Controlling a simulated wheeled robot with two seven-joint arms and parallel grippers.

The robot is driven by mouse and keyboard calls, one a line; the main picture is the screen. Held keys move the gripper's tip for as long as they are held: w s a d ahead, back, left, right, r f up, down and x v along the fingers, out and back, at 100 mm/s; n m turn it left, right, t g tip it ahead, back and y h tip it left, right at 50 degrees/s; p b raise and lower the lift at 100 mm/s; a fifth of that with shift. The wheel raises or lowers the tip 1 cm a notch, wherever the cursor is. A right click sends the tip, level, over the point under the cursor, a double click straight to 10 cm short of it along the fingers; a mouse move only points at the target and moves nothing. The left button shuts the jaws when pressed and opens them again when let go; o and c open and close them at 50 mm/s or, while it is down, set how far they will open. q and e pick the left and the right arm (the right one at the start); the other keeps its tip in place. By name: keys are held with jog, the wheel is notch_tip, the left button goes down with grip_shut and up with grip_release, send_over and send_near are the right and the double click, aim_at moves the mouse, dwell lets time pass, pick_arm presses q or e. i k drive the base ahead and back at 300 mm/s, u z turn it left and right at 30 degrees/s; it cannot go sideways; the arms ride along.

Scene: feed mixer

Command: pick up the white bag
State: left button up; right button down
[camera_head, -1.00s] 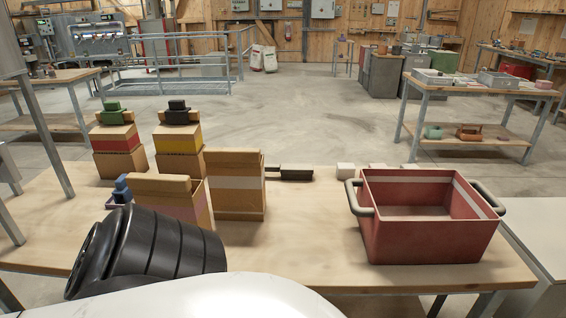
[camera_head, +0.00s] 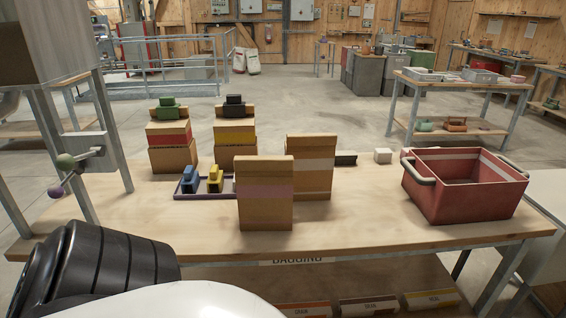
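No bag that is white all over stands on the table. A brown paper bag with a white band (camera_head: 309,166) stands upright near the middle of the bench. A second brown paper bag with a pinkish band (camera_head: 265,194) stands in front of it and hides its lower left part. Both tops look folded shut. Neither of my grippers shows. A black ribbed part and a white part, both mine, fill the lower left and bottom of the view. Two whitish sacks (camera_head: 246,62) stand far off on the floor by the railing.
A red bin (camera_head: 464,199) with handles is at the bench's right. Red-banded (camera_head: 170,135) and yellow-banded (camera_head: 235,134) packages stand behind a purple-rimmed tray (camera_head: 205,194). A machine with a lever stands at left. The wooden bench top (camera_head: 345,215) is clear between bags and bin.

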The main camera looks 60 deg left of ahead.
aim_at(314, 154)
jog(key=u, duration=1.15)
jog(key=i, duration=0.1)
jog(key=u, duration=0.2)
